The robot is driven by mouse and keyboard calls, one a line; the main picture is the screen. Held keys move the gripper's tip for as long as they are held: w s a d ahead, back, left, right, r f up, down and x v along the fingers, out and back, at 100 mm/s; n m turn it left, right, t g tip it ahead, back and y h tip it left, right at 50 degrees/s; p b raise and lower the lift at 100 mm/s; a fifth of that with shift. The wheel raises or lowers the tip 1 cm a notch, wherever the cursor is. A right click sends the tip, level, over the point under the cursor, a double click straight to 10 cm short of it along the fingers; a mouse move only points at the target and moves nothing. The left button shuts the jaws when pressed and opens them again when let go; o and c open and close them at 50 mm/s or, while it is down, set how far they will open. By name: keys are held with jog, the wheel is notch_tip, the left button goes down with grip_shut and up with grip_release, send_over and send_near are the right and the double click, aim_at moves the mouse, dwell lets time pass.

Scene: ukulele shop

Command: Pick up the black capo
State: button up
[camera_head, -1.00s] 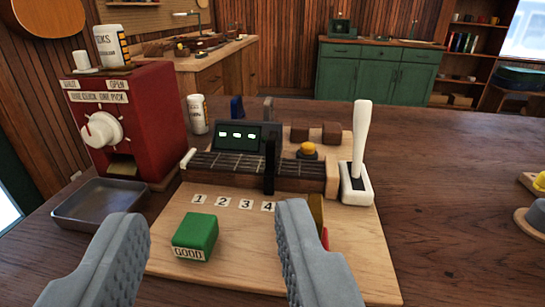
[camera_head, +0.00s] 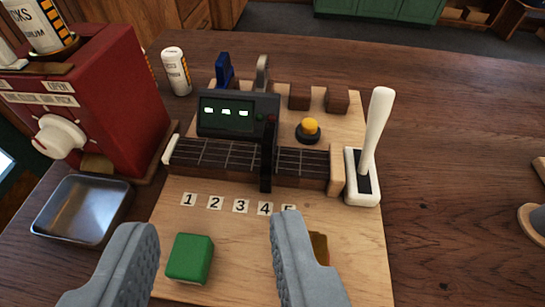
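The black capo (camera_head: 267,158) stands upright across the dark fretboard (camera_head: 220,155), above the number 4 label. The fretboard lies on a pale wooden board (camera_head: 350,258). My gripper (camera_head: 213,230) is open and empty in the foreground, its two grey fingers nearer to me than the capo and apart from it. A green block (camera_head: 190,258) lies on the board and shows between the fingers. The right finger partly covers the number 5 label and a brown-yellow thing (camera_head: 319,247).
A black display box (camera_head: 238,113) stands close behind the fretboard. A white lever (camera_head: 375,135) rises at its right end, near a yellow button (camera_head: 310,127). A blue capo-like piece (camera_head: 224,70) and a grey one (camera_head: 262,72) stand behind. A red machine (camera_head: 110,95) and metal tray (camera_head: 82,210) are left.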

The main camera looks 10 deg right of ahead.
aim_at(269, 132)
jog(key=w+d+r+m+g, duration=0.1)
jog(key=w+d+r+g, duration=0.15)
jog(key=w+g, duration=0.5)
jog(key=w+d+r+m+g, duration=0.1)
jog(key=w+d+r+g, duration=0.3)
jog(key=w, duration=0.6)
jog(key=shift+g, duration=0.75)
jog(key=f, duration=0.6)
jog(key=a+f, duration=0.1)
jog(key=f, duration=0.5)
jog(key=a+f, duration=0.1)
jog(key=f, duration=0.5)
jog(key=shift+s+f, duration=0.25)
grip_shut()
